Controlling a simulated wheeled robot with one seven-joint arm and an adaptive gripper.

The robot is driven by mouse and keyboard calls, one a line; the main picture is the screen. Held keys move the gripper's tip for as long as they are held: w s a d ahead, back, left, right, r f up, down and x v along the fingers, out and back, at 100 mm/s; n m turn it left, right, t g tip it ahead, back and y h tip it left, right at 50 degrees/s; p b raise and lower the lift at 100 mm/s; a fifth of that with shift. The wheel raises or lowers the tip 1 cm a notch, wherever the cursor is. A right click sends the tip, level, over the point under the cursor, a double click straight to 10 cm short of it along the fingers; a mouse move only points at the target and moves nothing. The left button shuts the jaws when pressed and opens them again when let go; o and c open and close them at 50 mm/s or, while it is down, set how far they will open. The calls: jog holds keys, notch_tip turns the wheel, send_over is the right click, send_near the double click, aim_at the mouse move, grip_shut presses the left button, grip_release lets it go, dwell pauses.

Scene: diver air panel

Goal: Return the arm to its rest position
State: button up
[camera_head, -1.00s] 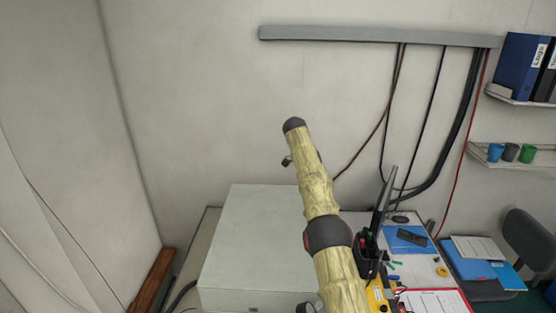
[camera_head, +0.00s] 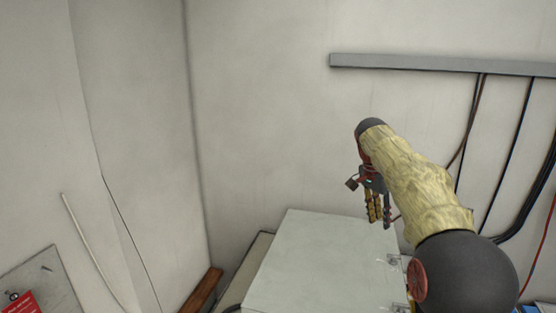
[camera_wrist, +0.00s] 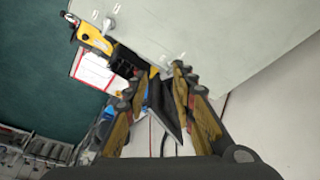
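My arm, in a pale yellow cover with dark joints, reaches up from the lower right of the head view and bends over to the left. My gripper (camera_head: 380,210) hangs from its end, pointing down, in front of the wall and close to the back right edge of the pale box as seen. In the wrist view my gripper (camera_wrist: 155,80) has its two yellow and grey fingers spread, with nothing held between them. The black items seen between the fingers lie farther off.
The pale grey box (camera_head: 315,265) stands below my gripper; its top is bare. A grey cable rail (camera_head: 440,66) with hanging cables crosses the wall at right. A red-edged sheet (camera_wrist: 93,68) and a yellow device (camera_wrist: 95,38) show in the wrist view.

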jog(key=s+a+f+n+t+y+b, duration=0.1)
jog(key=s+a+f+n+b, duration=0.15)
jog(key=s, duration=0.75)
jog(key=s+a+f+n+t+y+b, duration=0.15)
jog(key=s+a+n+b, duration=0.25)
jog(key=s, duration=0.7)
jog(key=s+a+f+n+t+b, duration=0.1)
jog(key=s+a+f+n+b, duration=0.1)
jog(key=s+f, duration=0.7)
jog(key=s+a+f+n+t+b, duration=0.1)
jog(key=s+f+n+b, duration=0.3)
jog(key=s+f, duration=0.6)
jog(key=shift+s+a+f+n+b, duration=0.2)
jog(key=shift+s+a+n+b, duration=0.25)
jog(key=shift+s+a, duration=0.45)
jog(key=shift+d+y, duration=0.15)
jog(key=shift+y, duration=0.1)
